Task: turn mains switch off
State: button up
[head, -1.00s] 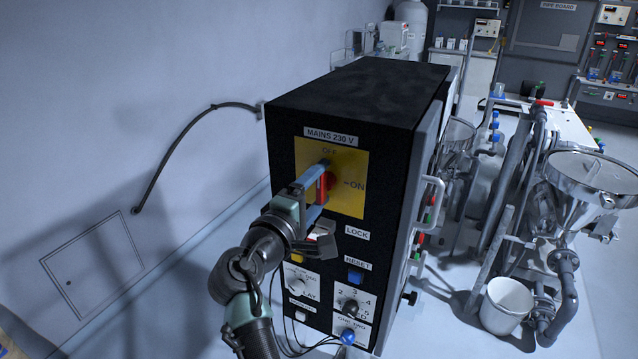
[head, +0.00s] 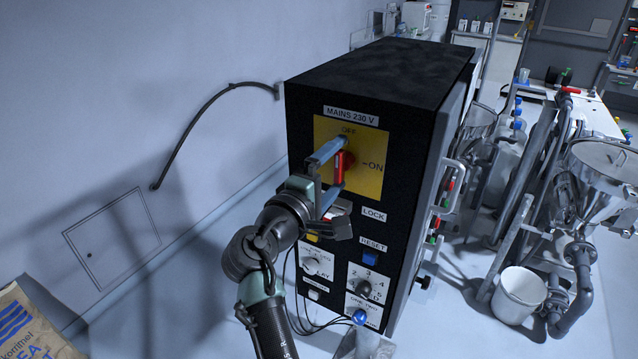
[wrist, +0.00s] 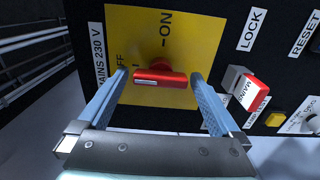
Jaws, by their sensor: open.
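The mains switch has a red handle (head: 338,168) on a yellow plate (head: 372,180), under a "MAINS 230 V" label. The handle stands upright in the head view, in line with OFF above it; ON is to its right. In the wrist view the red handle (wrist: 160,78) lies crosswise, its white mark at the end towards the partly hidden OFF label. My gripper (head: 340,163) is open, its blue fingers above and below the handle. In the wrist view my gripper (wrist: 160,76) has one finger beyond each handle end, with a small gap showing on each side.
The black cabinet (head: 390,80) also carries a LOCK key tag (wrist: 254,93), a blue RESET button (head: 370,258) and several knobs below. A handle rail (head: 452,185) runs on its right side. A white bucket (head: 519,294) and a steel hopper (head: 603,170) stand to the right.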

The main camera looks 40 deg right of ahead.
jog(key=b+v, duration=0.4)
jog(key=v, duration=0.8)
jog(key=shift+a, duration=0.25)
jog(key=shift+s, duration=0.1)
